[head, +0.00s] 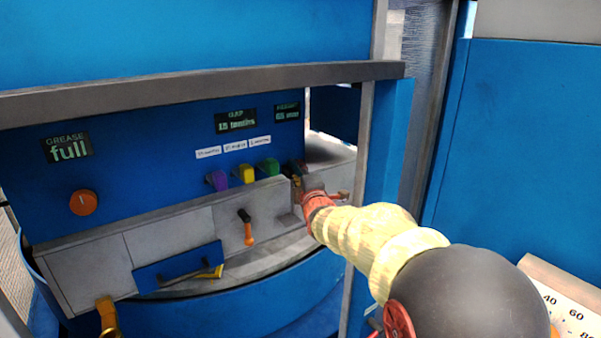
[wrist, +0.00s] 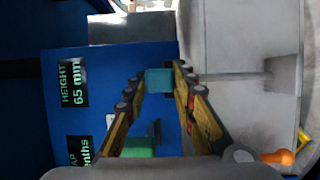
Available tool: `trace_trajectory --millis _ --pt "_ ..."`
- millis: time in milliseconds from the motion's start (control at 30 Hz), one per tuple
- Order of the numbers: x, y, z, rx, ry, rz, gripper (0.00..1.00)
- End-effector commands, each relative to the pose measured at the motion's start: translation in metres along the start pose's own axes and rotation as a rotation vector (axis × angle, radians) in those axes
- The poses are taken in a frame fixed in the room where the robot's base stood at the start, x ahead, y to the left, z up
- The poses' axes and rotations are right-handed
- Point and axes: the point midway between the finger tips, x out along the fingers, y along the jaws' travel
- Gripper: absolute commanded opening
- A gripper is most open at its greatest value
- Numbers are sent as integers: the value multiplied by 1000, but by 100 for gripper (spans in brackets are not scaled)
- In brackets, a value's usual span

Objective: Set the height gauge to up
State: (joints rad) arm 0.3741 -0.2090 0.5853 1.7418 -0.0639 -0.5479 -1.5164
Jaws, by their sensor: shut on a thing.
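The height display (wrist: 73,83) reads 65 mm in the wrist view; it also shows at the right end of the blue panel in the head view (head: 288,112). A teal block (wrist: 158,81) sits on the panel to the right of that display in the wrist view; I take it to be part of the height gauge. My gripper (wrist: 158,76) has its two fingertips on either side of this block, shut on it. In the head view my gripper (head: 299,188) reaches the panel's right end, and the teal block is hidden there.
Purple (head: 217,181), yellow (head: 246,173) and green (head: 269,167) blocks stand in a row left of my gripper. An orange-handled lever (head: 247,230) hangs below them. A grey rail (head: 200,90) crosses above, and a blue post (head: 388,150) stands close to my arm.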

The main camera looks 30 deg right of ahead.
Motion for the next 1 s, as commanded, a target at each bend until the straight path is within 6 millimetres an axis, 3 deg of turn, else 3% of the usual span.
trace_trajectory --millis 167,467,800,833,1000 --pt "0 12 0 0 0 6 0" --pt "0 66 0 0 0 6 0" --pt "0 73 0 0 0 7 0" --pt "0 73 0 0 0 8 27" --pt "0 73 0 0 0 7 37"
